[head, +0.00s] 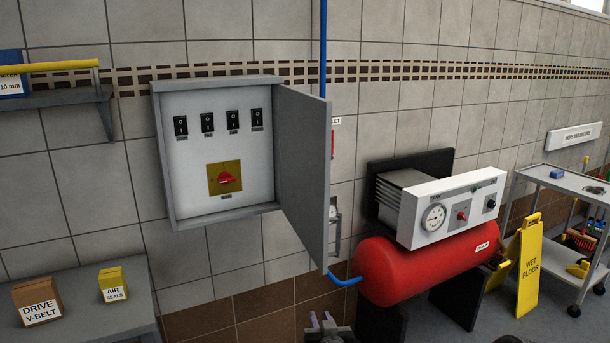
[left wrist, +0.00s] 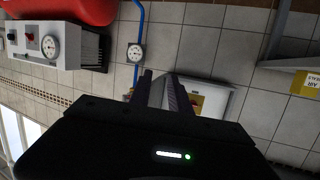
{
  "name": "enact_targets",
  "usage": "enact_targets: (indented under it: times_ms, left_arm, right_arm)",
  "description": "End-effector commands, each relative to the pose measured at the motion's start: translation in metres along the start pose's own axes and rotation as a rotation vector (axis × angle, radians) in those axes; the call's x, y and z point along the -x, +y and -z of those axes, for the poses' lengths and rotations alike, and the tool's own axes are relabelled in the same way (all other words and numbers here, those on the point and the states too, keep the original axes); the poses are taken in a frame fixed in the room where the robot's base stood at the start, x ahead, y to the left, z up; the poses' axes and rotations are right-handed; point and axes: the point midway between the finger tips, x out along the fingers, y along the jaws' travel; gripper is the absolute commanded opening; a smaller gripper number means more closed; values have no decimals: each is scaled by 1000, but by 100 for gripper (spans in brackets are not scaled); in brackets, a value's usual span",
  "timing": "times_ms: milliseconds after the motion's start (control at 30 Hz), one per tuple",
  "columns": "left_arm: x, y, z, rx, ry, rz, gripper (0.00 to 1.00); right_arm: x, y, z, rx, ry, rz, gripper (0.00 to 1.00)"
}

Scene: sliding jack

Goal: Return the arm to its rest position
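My left gripper (head: 321,318) shows at the bottom edge of the head view, low in front of the tiled wall and left of the red compressor tank. In the left wrist view its two dark fingers (left wrist: 160,82) stand apart with nothing between them. The gripper touches nothing that I can see. Most of the left arm is out of the picture. My right gripper does not show; a small dark shape at the bottom edge of the head view cannot be made out.
An electrical cabinet (head: 218,205) hangs on the wall, its grey door (head: 310,185) swung out. A red compressor (head: 400,270) stands right of it, with a blue pipe (head: 323,50). A yellow wet-floor sign (head: 530,265) and trolley (head: 570,180) stand right. A shelf (head: 90,300) holds two boxes.

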Motion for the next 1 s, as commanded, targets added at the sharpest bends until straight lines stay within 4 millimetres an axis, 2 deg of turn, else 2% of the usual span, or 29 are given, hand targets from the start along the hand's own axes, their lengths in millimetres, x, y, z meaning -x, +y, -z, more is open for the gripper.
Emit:
enact_targets:
  times_ms: [133, 200, 267, 300, 367, 400, 467, 500, 633, 700, 800, 900, 1000]
  left_arm:
    - [0, -46, -89, -7, -177, -45, 23]
    - [12, -69, -140, 3, -292, -77, 23]
    - [30, -87, -183, 19, -397, -106, 23]
    - [46, -99, -211, 33, -468, -125, 23]
    - [74, -113, -250, 58, -579, -154, 23]
    - [95, -122, -273, 79, -653, -171, 23]
    - [132, -133, -306, 112, -767, -199, 23]
    - [159, -139, -324, 136, -842, -217, 23]
    - [247, -151, -365, 214, -1064, -271, 23]
    - [286, -154, -376, 251, -1156, -293, 23]
    - [328, -155, -383, 286, -1250, -319, 23]
    - [350, -155, -385, 304, -1298, -332, 23]
    - [355, -155, -386, 308, -1311, -337, 23]
  right_arm:
    - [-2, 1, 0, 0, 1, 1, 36]
    - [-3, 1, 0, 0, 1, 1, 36]
    - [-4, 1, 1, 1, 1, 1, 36]
    - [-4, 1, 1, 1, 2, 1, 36]
    - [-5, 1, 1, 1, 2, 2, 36]
    - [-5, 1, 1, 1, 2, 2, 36]
    - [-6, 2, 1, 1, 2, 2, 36]
    - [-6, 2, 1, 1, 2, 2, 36]
    - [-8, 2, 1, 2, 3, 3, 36]
    - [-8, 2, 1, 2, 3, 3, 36]
    - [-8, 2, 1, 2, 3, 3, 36]
    - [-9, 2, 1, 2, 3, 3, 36]
    - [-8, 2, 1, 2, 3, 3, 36]
